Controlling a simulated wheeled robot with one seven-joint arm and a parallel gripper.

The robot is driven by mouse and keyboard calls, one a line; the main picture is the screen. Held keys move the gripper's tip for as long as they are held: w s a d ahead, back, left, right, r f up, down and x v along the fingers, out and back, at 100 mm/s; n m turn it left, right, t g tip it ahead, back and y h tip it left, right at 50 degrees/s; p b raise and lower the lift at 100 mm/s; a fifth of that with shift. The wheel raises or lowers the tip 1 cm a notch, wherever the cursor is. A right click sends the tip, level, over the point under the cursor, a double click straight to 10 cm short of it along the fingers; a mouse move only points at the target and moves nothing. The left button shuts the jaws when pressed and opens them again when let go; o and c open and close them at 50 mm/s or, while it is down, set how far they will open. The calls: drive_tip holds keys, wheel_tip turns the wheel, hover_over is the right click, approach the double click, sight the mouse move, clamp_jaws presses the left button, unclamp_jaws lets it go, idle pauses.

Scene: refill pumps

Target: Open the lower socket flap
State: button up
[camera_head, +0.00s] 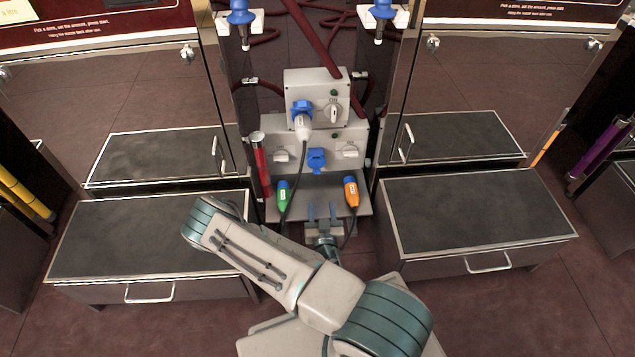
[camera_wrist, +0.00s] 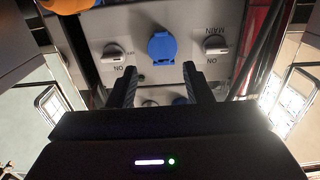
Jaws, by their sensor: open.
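The lower socket flap (camera_head: 316,158) is blue and sits in the middle of the lower grey panel (camera_head: 330,135), between two white knobs. Its round lid looks shut over the socket. In the wrist view, which is upside down, the lower socket flap (camera_wrist: 162,47) is ahead of my fingertips, in line with the gap between them. My gripper (camera_head: 323,208) is open and empty, in front of and below the panel in the head view. In the wrist view my gripper (camera_wrist: 160,75) has its two dark fingers apart, not visibly touching the flap.
A white plug (camera_head: 303,128) with a hanging cable sits in the upper socket, its blue cover (camera_head: 301,106) above. A green connector (camera_head: 283,194), an orange connector (camera_head: 351,191) and a red cylinder (camera_head: 261,164) flank the area. Dark-topped boxes (camera_head: 480,221) stand either side.

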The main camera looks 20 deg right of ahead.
sight(317, 173)
drive_tip(key=b+x, duration=0.5)
drive_tip(key=x, duration=0.7)
drive_tip(key=shift+w+f, duration=0.1)
drive_tip(key=shift+w, duration=0.1)
drive_tip(key=shift+w+d, duration=0.15)
drive_tip(key=shift+w, duration=0.45)
clamp_jaws()
